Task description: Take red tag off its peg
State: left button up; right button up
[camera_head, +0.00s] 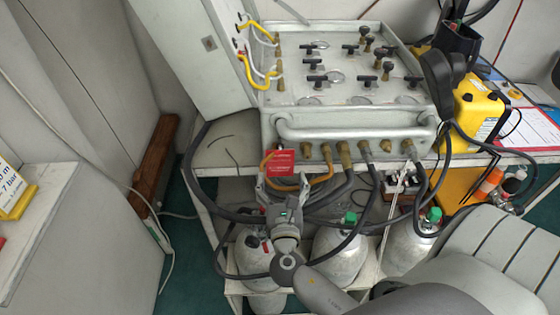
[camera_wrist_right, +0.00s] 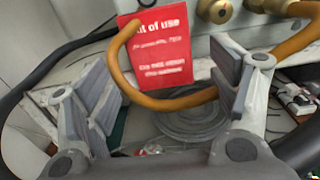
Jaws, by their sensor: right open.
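The red tag (camera_head: 281,163) hangs at the front left of the grey air panel, below its front rail. In the right wrist view the red tag (camera_wrist_right: 165,58) faces me with white lettering, part of which reads "of use". An orange hose loops across its left and lower edges. My right gripper (camera_head: 284,184) is open just below and in front of the tag. Its fingers (camera_wrist_right: 158,88) stand apart on either side of the tag, with nothing between them clearly gripped. I cannot make out the tag's peg. My left gripper is not in view.
The air panel (camera_head: 350,122) has brass fittings (camera_head: 326,150) along its front, right of the tag. Several dark hoses hang below them. Grey cylinders (camera_head: 340,255) with green valve caps stand under the bench. A yellow case (camera_head: 478,105) stands at the right.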

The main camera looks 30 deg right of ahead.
aim_at(280, 162)
jog(key=shift+x, duration=1)
jog(key=p+x, duration=0.1)
jog(key=x, duration=0.3)
jog(key=shift+w, duration=0.15)
jog(key=shift+w+d, duration=0.3)
jog(key=shift+w, duration=0.15)
jog(key=c, duration=0.6)
jog(key=shift+c, duration=0.2)
jog(key=shift+r, duration=0.2)
jog(key=b+v, duration=0.3)
jog(key=v, duration=1.5)
jog(key=shift+a, duration=0.1)
